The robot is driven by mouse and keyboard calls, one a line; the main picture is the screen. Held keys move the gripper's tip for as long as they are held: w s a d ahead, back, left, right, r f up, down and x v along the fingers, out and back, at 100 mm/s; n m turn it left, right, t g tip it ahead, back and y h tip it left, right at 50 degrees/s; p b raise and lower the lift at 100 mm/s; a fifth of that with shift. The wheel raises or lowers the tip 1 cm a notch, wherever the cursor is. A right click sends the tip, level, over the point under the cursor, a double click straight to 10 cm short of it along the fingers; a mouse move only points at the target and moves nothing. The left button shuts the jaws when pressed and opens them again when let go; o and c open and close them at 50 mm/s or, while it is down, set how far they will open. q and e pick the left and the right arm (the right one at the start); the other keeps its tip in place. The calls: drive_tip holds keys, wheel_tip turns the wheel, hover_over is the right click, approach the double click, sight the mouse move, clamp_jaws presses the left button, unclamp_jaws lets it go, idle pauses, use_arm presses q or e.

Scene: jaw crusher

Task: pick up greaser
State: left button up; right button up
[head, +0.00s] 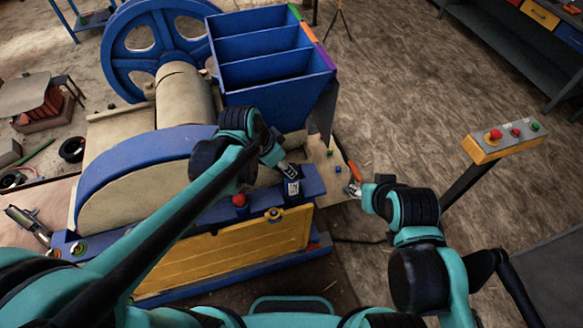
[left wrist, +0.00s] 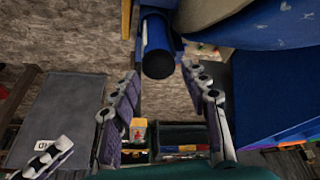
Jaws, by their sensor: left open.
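A blue cylinder with a black end (left wrist: 157,48) shows in the left wrist view, just beyond and between my left fingertips. My left gripper (left wrist: 160,72) is open with nothing between its fingers. In the head view my left gripper (head: 287,170) is over the blue front beam, right above a small dark upright object with a pale label (head: 292,188). A grey metal tool with dark parts (head: 28,224) lies at the far left. I cannot tell which of these is the greaser. My right gripper (head: 354,190) is beside the machine's right end; its jaws are too small to judge.
The blue and cream crusher (head: 150,180) fills the left and middle, with its flywheel (head: 150,45) and blue hopper (head: 265,60) behind. A yellow control box (head: 505,138) stands on a post at the right. Floor between is clear.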

use_arm(q)
hover_over(291, 186)
drive_tip(key=w, duration=0.2)
drive_tip(key=f, duration=0.5)
drive_tip(key=shift+s+a+f, duration=0.15)
drive_tip(key=shift+s+f, duration=0.05)
drive_tip(key=shift+f, duration=0.2)
drive_tip(key=shift+b+x, duration=0.45)
drive_tip(key=shift+x, duration=2.3)
drive_tip(key=shift+w, duration=0.1)
drive_tip(key=shift+r, duration=0.1)
drive_tip(key=shift+c, duration=0.2)
clamp_jaws()
